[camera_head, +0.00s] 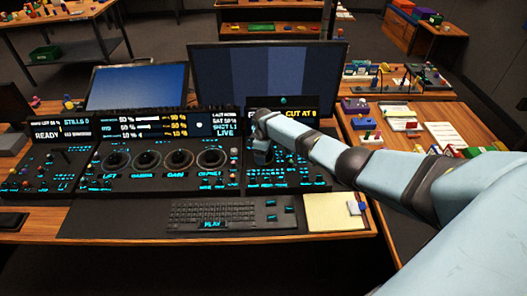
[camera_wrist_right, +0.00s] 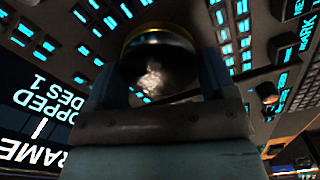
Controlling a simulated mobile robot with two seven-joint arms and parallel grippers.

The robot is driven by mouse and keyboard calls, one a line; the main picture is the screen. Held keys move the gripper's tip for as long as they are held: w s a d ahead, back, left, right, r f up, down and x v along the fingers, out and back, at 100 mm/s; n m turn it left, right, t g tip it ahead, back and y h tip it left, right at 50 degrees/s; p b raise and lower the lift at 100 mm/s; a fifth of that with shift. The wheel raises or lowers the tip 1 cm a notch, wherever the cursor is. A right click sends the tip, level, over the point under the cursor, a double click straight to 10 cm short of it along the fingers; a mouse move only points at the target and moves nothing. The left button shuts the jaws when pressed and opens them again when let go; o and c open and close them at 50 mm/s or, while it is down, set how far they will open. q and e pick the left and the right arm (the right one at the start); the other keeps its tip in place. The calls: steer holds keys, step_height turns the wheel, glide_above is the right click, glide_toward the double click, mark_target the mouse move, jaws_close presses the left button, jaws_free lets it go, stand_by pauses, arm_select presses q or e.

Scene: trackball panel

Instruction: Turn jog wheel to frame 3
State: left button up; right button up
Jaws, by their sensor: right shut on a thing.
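The jog wheel (camera_wrist_right: 158,66) shows in the right wrist view as a dark, shiny round knob with a brass-coloured rim. My right gripper (camera_wrist_right: 160,80) is shut on it, one finger on each side. In the head view, my right gripper (camera_head: 262,154) is down at the right-hand panel (camera_head: 300,178), and the arm hides the wheel there. The panel's display (camera_head: 301,112) is partly covered by my arm; "CUT AT" with a figure can be read. In the wrist view the display (camera_wrist_right: 35,110) appears upside down, with part of "FRAME" legible; its frame number is unclear. My left gripper is not in view.
Lit cyan buttons (camera_wrist_right: 238,35) surround the wheel closely. The middle panel with several trackballs (camera_head: 178,160) lies to the left. A keyboard (camera_head: 217,214) and a yellow notepad (camera_head: 333,212) lie in front. A large monitor (camera_head: 266,75) stands behind.

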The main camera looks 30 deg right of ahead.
steer(key=shift+m, duration=0.6)
steer(key=o, duration=0.9)
steer(key=shift+r, duration=0.1)
steer(key=shift+c, duration=0.2)
step_height(320, 180, up, 14)
steer(key=p, duration=0.1)
